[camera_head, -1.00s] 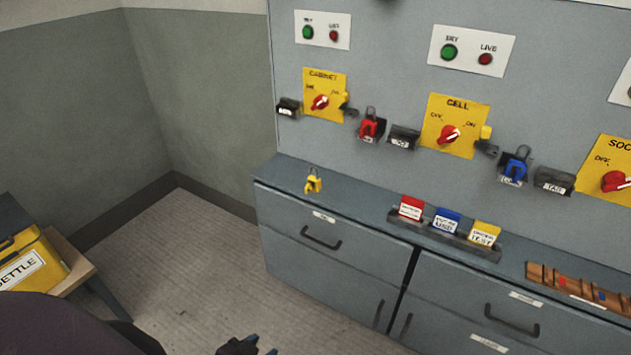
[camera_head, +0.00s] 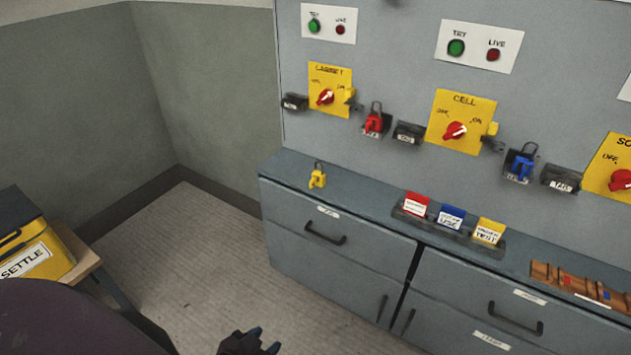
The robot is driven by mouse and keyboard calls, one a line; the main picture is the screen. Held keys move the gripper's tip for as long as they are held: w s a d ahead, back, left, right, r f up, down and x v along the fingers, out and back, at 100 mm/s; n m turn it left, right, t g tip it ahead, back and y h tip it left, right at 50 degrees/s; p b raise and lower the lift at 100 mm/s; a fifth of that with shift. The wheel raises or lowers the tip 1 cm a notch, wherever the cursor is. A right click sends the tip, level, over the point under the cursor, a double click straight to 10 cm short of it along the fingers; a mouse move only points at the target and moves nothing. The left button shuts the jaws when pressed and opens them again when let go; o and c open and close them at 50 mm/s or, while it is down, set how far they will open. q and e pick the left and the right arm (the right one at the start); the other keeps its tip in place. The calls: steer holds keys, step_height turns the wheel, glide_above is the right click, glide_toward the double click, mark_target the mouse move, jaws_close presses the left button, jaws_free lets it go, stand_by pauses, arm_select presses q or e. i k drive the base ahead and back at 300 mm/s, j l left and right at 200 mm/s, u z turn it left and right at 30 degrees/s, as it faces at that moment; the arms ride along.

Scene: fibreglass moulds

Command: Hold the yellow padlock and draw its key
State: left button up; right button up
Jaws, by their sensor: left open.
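The yellow padlock (camera_head: 318,179) stands on the left end of the grey cabinet top (camera_head: 355,196), its dark shackle upward. Its key is too small to make out for certain at this size. My left gripper (camera_head: 262,344) shows at the bottom edge of the view, open and empty. It is well below and in front of the padlock, over the floor, and touches nothing. My right gripper is not in view.
A red padlock (camera_head: 374,122) and a blue padlock (camera_head: 521,166) sit on the wall panel. Red, blue and yellow tags (camera_head: 488,232) stand in a rack on the cabinet top. A yellow SETTLE box (camera_head: 38,255) is at left. Floor before the drawers is clear.

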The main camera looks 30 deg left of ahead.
mark_target(314, 180)
steer(key=i+j, duration=0.25)
steer(key=j, duration=0.15)
steer(key=i+j, duration=0.2)
steer(key=j, duration=0.2)
steer(key=i+j, duration=0.25)
steer(key=j, duration=0.15)
steer(key=i+j, duration=0.2)
steer(key=j, duration=0.2)
steer(key=i+j, duration=0.25)
steer(key=j, duration=0.15)
steer(key=i+j, duration=0.2)
steer(key=j, duration=0.2)
